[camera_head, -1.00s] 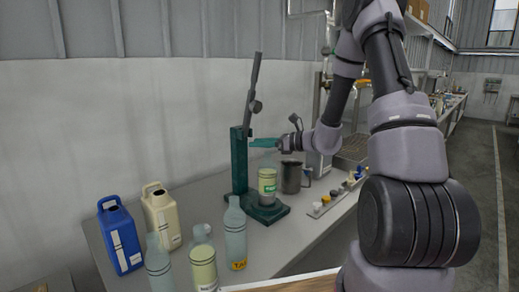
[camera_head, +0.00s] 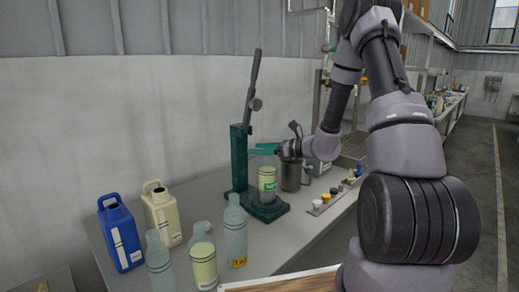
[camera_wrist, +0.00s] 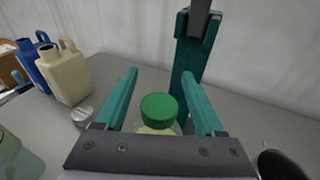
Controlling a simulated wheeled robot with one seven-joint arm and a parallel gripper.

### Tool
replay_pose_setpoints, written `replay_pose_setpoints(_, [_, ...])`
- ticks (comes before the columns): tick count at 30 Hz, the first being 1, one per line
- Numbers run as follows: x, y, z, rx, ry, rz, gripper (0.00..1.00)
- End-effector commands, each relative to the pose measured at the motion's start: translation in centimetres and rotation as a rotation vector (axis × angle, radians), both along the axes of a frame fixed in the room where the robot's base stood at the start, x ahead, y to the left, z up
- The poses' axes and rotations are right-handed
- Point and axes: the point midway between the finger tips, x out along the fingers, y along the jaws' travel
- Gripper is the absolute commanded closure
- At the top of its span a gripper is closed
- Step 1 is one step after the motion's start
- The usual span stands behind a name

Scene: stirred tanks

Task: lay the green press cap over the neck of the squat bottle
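A green cap (camera_wrist: 159,107) sits on top of a squat bottle of pale yellow liquid (camera_wrist: 158,130) in the wrist view. How well it sits on the neck cannot be told. In the head view the bottle (camera_head: 268,185), with a green label, stands on the base of the teal lever press (camera_head: 239,160). My gripper (camera_wrist: 160,73) is open, its teal fingers on either side of the cap with gaps at both sides. In the head view my gripper (camera_head: 262,149) is just above the bottle and hides its top.
A metal jug (camera_head: 290,176) stands close right of the bottle. A rack of small coloured caps (camera_head: 334,199) lies further right. Blue (camera_head: 121,233) and cream (camera_head: 162,213) jugs and several pale bottles stand at left. The press column rises close behind my fingers.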

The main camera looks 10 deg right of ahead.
Motion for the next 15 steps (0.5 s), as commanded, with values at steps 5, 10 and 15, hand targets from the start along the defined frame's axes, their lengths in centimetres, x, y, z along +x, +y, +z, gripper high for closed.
replay_pose_setpoints(5, [0.0, 0.0, 0.0, 0.000, 0.000, 0.000, 0.29])
replay_pose_setpoints(10, [0.0, 0.0, 0.3, -0.001, -0.001, 0.000, 0.29])
replay_pose_setpoints(15, [-0.6, -1.1, 1.4, -0.001, 0.000, -0.004, 0.29])
